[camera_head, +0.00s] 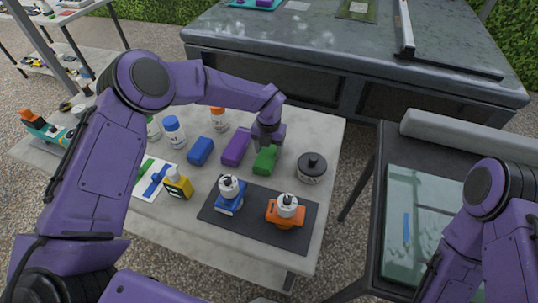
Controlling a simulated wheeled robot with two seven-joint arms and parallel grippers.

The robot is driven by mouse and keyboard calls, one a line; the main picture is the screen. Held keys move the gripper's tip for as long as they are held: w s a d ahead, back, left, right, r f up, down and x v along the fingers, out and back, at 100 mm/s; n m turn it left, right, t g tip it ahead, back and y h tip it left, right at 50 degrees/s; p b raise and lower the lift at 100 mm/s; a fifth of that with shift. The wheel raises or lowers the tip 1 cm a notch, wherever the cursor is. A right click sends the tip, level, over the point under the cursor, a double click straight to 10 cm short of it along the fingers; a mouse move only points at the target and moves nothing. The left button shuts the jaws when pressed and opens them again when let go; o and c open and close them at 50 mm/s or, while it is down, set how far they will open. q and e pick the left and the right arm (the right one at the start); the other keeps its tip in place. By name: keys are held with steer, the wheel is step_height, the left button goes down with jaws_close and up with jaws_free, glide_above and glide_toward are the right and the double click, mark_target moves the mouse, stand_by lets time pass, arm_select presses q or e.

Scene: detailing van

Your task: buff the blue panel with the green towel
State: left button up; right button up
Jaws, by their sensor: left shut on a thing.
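The green towel (264,161) is a small folded block on the pale table, at the right end of a row of similar blocks. My left gripper (267,146) points down from above and is shut on its far part; the fingers hide some of it. I cannot tell whether it is lifted clear of the table. A pale blue-green panel (424,220) with a darker blue strip lies flat on the dark table at right, apart from the towel. My right arm covers its near right part; the right gripper itself is not seen.
A purple block (236,149) and a blue block (201,151) lie left of the towel. A round black-lidded tin (312,167) stands right of it. A dark mat (215,211) holds blue and orange tools. A gap separates the two tables; a grey roll (465,137) lies behind the panel.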

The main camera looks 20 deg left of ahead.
arm_select(q)
steer(key=shift+r+p, duration=1.95)
steer(key=shift+r, duration=1.1)
steer(key=shift+o, duration=1.1)
steer(key=shift+c, duration=1.1)
step_height(320, 180, up, 8)
steer(key=p, duration=0.5)
steer(key=s+d, duration=0.3)
steer(key=s, duration=0.8)
steer(key=shift+s+b, duration=0.3)
